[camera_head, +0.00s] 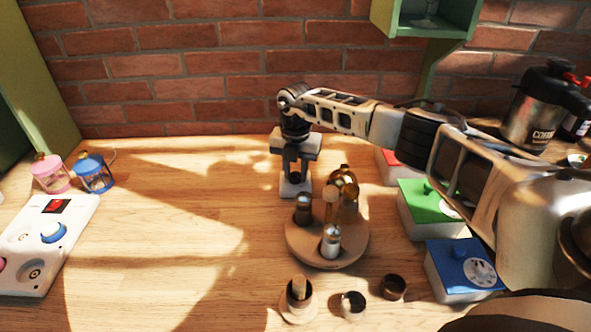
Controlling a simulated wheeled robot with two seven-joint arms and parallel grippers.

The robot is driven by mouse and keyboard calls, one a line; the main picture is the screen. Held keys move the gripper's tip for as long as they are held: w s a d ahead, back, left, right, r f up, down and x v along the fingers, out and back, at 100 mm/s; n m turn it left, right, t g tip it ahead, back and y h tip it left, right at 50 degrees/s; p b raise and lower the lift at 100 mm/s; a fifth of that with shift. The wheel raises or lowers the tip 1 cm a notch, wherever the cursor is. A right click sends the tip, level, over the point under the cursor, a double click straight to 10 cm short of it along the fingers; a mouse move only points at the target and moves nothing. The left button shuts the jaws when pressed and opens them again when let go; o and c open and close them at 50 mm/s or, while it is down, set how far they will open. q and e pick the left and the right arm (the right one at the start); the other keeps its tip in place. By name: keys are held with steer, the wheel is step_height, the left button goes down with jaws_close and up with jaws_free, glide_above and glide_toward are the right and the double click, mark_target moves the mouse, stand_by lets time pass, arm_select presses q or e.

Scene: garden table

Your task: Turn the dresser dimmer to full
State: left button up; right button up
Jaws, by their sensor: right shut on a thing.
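My right gripper (296,176) reaches down from the right over a small pale grey box (295,190) at the back middle of the table. Its fingers are shut on a small dark knob on top of that box, mostly hidden between the fingertips. I cannot read a label or the knob's setting, so I cannot tell for sure that this is the dresser dimmer. A white panel (27,258) at the left has a blue knob (54,232), another dial and a small dark display with red marks (57,206). My left gripper is not in view.
A round wooden tray (345,255) with bottles stands just in front of the box. Green (420,200), blue (450,255) and red (390,158) boxes stand right, partly behind my arm. Small cups (353,305) are in front. Pink (50,173) and blue (93,173) jars stand left. The left middle is clear.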

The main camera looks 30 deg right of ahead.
mark_target(296, 175)
steer(key=o, duration=1)
steer(key=shift+c, duration=0.2)
step_height(296, 175, up, 16)
steer(key=b, duration=0.2)
steer(key=shift+s, duration=0.1)
